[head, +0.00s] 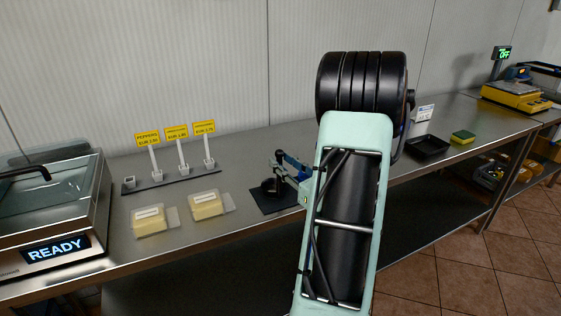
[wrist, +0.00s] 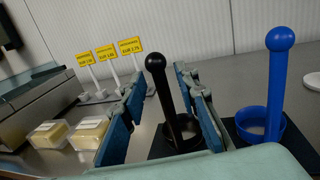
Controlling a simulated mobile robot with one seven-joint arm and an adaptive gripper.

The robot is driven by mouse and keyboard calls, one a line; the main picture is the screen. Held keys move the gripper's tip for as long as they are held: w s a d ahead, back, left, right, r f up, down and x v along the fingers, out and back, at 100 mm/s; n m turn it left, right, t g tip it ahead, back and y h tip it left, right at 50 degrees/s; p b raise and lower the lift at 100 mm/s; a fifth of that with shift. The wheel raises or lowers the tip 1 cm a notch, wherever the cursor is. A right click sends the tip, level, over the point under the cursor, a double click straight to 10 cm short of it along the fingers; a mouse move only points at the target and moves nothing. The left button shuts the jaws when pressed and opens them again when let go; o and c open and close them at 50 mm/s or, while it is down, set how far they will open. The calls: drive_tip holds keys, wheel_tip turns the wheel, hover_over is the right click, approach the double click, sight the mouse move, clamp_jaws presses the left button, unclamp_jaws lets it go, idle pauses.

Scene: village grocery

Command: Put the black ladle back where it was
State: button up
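The black ladle (wrist: 158,75) stands upright in the wrist view, its round-topped handle between the two fingers of my gripper (wrist: 162,105). Its bowl (wrist: 180,132) is low down, over a dark mat (wrist: 160,150). My gripper is open, with a gap between the left finger and the handle; the right finger is close to the handle, and I cannot tell if it touches. In the head view my gripper (head: 290,170) is above the dark mat (head: 275,205), and the black ladle (head: 270,186) is partly hidden by it.
A blue ladle (wrist: 274,90) stands right of the black one, on a dark mat; my arm hides it in the head view. Two butter-like packs (head: 150,222) and yellow price signs (head: 176,131) are to the left. A black tray (head: 428,147) and sponge (head: 463,137) are to the right.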

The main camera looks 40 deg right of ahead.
drive_tip(key=s, duration=1)
drive_tip(key=shift+s+a+f+b, duration=0.2)
drive_tip(key=shift+s+f+b, duration=0.05)
drive_tip(key=shift+b, duration=0.05)
